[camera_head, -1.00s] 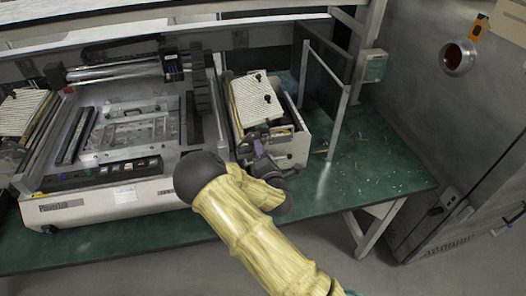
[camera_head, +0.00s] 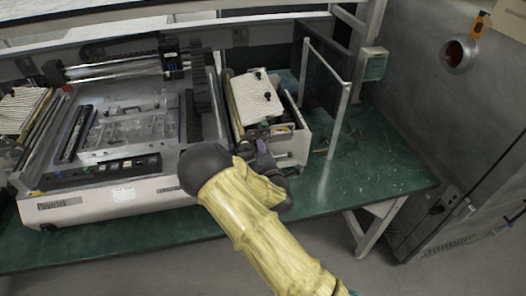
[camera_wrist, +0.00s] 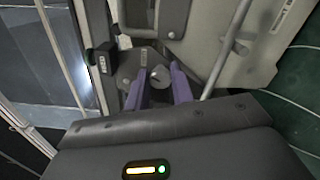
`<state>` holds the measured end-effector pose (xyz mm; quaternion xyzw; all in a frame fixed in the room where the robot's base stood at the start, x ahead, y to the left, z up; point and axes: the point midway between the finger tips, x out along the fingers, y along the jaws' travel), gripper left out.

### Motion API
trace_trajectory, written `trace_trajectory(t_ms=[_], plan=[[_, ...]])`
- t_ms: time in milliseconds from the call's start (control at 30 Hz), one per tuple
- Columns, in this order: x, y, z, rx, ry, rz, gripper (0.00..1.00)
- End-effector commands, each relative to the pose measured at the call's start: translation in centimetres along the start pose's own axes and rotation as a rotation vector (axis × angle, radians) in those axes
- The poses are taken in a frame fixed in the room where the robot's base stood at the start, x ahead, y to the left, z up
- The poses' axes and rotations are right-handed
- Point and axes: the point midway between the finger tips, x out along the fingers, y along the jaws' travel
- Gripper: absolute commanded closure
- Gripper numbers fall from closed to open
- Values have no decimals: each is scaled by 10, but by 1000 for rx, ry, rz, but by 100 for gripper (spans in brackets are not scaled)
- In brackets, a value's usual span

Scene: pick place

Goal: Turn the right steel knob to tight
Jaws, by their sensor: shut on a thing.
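The steel knob (camera_wrist: 158,75) is a small round silver head on a grey metal bracket in the wrist view. My gripper (camera_wrist: 157,84) has its two purple fingers on either side of it, shut on the knob. In the head view my gripper (camera_head: 262,147) is at the right side unit of the machine, low at its front, and my wrist and forearm hide most of the contact. The knob cannot be made out there, and its tightness cannot be told.
The Flovertek machine (camera_head: 100,195) fills the table's left. A metal-framed dark panel (camera_head: 322,80) stands to the right. The green tabletop (camera_head: 385,165) is mostly clear at the right.

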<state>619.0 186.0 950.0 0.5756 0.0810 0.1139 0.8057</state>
Motion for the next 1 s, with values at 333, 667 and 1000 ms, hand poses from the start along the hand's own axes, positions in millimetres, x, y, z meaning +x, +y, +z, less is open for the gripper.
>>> trace_trajectory(t_ms=[333,667,1000], plan=[[-1,-4,0,234,-3,-3,99],[-1,-3,0,341,-2,-5,99],[-1,-3,0,346,-2,-6,99]])
